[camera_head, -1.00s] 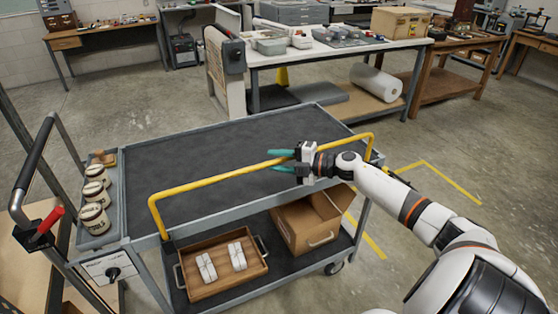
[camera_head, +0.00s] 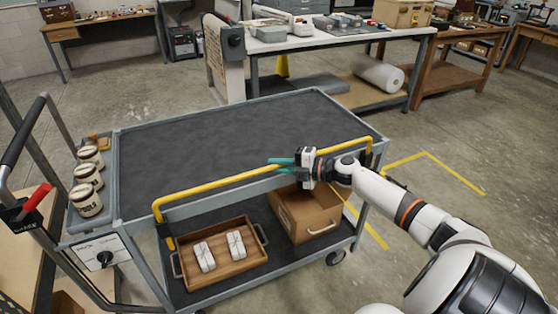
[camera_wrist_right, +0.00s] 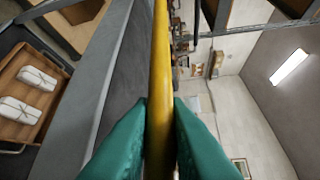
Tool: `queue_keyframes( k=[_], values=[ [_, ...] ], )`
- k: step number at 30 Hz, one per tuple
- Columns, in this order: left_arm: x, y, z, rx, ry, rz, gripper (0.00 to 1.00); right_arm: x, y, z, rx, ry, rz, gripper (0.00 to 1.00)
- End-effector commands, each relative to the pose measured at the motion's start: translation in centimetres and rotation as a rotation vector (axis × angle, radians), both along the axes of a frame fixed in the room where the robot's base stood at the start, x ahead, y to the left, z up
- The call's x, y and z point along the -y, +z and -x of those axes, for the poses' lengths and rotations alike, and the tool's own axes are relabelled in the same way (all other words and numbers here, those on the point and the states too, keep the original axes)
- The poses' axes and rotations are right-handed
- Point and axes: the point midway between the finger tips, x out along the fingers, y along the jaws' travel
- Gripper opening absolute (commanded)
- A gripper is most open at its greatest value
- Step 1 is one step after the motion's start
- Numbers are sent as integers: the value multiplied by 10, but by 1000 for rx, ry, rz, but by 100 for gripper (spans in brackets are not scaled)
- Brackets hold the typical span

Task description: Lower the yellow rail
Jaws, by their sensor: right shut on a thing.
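The yellow rail (camera_head: 222,182) runs along the near long side of the grey cart (camera_head: 240,143), bent down at both ends. Its bar now stands only a little above the level of the cart's top edge. My right gripper (camera_head: 284,165) is shut on the rail, right of its middle. In the right wrist view the yellow bar (camera_wrist_right: 161,80) passes between the two green fingertips (camera_wrist_right: 160,125). My left gripper is not in view.
The cart's top is bare. Its lower shelf holds a wooden tray (camera_head: 184,262) with white bundles and a cardboard box (camera_head: 308,212). Several jars (camera_head: 87,201) stand in a side tray at left, near a red-gripped lever (camera_head: 38,198). Open floor lies right.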

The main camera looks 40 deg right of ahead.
Motion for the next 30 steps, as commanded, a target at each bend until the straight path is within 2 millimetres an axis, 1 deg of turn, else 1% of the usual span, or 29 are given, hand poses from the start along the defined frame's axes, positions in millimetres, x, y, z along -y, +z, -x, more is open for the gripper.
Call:
queue_keyframes(
  k=[1,2,11,12,14,15,16,26,30],
  values=[
    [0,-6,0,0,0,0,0,0,-6,-1,3,0,1,0],
    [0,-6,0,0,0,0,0,0,-6,0,3,0,1,0],
    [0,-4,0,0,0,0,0,0,-5,-1,5,0,1,0],
    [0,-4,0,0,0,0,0,0,-5,-1,5,0,1,16],
    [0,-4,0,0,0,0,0,0,-4,-1,5,-1,2,26],
    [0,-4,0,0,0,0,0,0,-4,-1,5,-1,2,32],
    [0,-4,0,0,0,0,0,0,-5,-1,5,-1,1,36],
    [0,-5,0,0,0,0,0,1,-5,1,4,-1,1,36],
    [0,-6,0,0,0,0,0,8,-5,11,2,-2,2,36]
  ],
)
